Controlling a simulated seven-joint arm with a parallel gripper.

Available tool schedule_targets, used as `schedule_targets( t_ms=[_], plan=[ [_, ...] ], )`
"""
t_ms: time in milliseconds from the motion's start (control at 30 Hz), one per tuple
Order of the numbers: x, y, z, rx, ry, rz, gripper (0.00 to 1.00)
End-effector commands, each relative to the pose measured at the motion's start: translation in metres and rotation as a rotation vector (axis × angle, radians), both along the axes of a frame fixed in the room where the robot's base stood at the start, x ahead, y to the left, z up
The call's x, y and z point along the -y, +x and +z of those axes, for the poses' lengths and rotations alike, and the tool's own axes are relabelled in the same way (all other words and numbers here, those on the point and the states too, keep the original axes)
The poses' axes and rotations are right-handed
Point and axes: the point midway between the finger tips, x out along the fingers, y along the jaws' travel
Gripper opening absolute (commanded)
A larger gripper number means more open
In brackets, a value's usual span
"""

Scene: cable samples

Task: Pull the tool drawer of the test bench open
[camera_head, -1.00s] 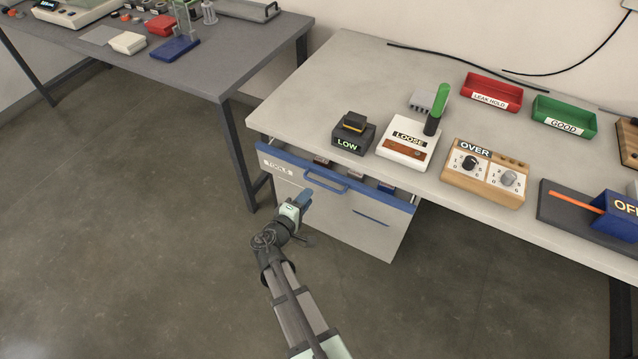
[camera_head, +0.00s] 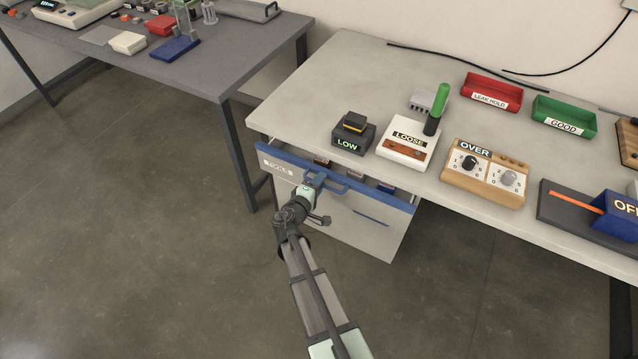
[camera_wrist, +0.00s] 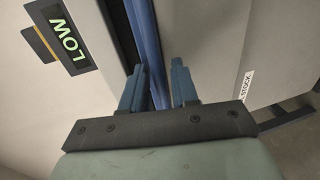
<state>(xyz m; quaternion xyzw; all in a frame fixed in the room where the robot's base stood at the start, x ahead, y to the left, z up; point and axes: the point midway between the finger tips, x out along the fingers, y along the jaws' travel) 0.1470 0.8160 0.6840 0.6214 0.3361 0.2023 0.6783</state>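The tool drawer has a light front (camera_head: 350,215) with a blue top rim (camera_head: 385,199) and a "TOOLS" label, under the bench's front edge. It stands slightly out, and a few small items show behind its rim. Its blue bar handle (camera_head: 337,188) is at the middle of the rim. My gripper (camera_head: 314,178) is at the left part of this handle and partly hides it. In the wrist view my gripper (camera_wrist: 158,84) has two blue fingers apart, with the blue rim (camera_wrist: 146,45) running behind the gap. I cannot tell whether the handle lies between the fingers.
The bench top (camera_head: 310,95) carries a black "LOW" device (camera_head: 352,135), a white "LOOSE" box (camera_head: 407,145) and a wooden "OVER" box (camera_head: 485,175) near its front edge. A second grey table (camera_head: 230,60) stands at the left. The floor before the drawer is clear.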

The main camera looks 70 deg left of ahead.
Motion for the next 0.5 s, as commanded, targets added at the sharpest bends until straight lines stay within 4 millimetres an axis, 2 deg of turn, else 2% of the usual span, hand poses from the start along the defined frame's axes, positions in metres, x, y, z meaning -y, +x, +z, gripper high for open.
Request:
schedule_targets(
  t_ms=[33, 300, 500],
  plan=[
    [0.0001, -0.0001, 0.0, 0.0, 0.0, 0.0, 0.25],
    [0.0002, -0.0003, 0.0, 0.0, 0.0, 0.0, 0.0],
    [0.0002, -0.0004, 0.0, 0.0, 0.0, 0.0, 0.0]
  ],
)
